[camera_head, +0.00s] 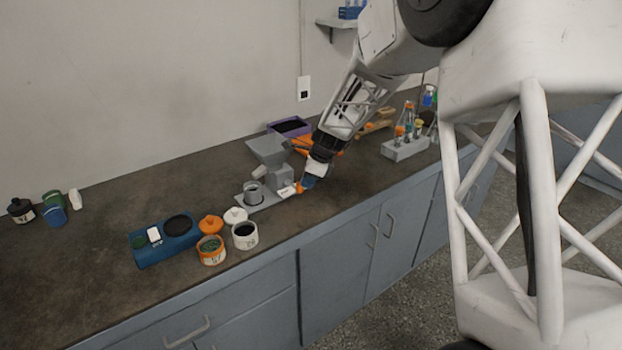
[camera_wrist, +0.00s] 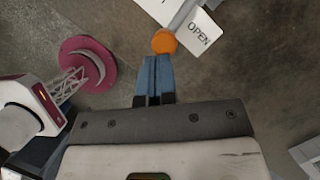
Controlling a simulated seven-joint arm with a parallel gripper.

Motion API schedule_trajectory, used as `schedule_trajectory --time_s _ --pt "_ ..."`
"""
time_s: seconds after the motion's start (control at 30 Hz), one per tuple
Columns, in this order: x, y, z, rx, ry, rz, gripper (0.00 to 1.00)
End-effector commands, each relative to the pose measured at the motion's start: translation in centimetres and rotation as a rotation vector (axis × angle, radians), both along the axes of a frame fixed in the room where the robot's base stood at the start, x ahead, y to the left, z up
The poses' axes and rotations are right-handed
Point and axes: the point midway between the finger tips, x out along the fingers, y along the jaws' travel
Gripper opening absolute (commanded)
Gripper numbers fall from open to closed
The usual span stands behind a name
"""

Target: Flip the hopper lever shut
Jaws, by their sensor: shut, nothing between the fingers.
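The grey hopper (camera_head: 268,149) stands on its stand on the counter, with a small cup (camera_head: 253,193) on its base plate. The lever's orange knob (camera_head: 299,188) is at the right of the stand, and it shows in the wrist view (camera_wrist: 164,41). A white label reading OPEN (camera_wrist: 199,33) lies beside the lever in the wrist view. My gripper (camera_wrist: 158,58) has its blue fingers shut with nothing between them. The fingertips are right at the knob; I cannot tell whether they touch. In the head view my gripper (camera_head: 308,181) partly hides this area.
Left of the hopper are an orange-rimmed jar (camera_head: 211,251), a white jar (camera_head: 245,236) and a blue box (camera_head: 165,240). A grey rack (camera_head: 405,149) with bottles stands to the right. A purple tray (camera_head: 289,127) is behind. The counter's front edge is close by.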

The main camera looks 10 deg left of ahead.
Motion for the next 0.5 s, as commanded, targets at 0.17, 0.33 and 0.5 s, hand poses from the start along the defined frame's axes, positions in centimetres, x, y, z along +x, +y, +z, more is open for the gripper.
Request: schedule_trajectory --time_s 0.17,0.33,0.5 --pt "-1.2 0.7 0.0 0.000 0.001 -0.151 0.00" --pt "-1.8 1.4 0.0 0.000 0.000 -0.260 0.00" --pt "-2.2 1.8 0.0 0.000 0.000 -0.315 0.00"
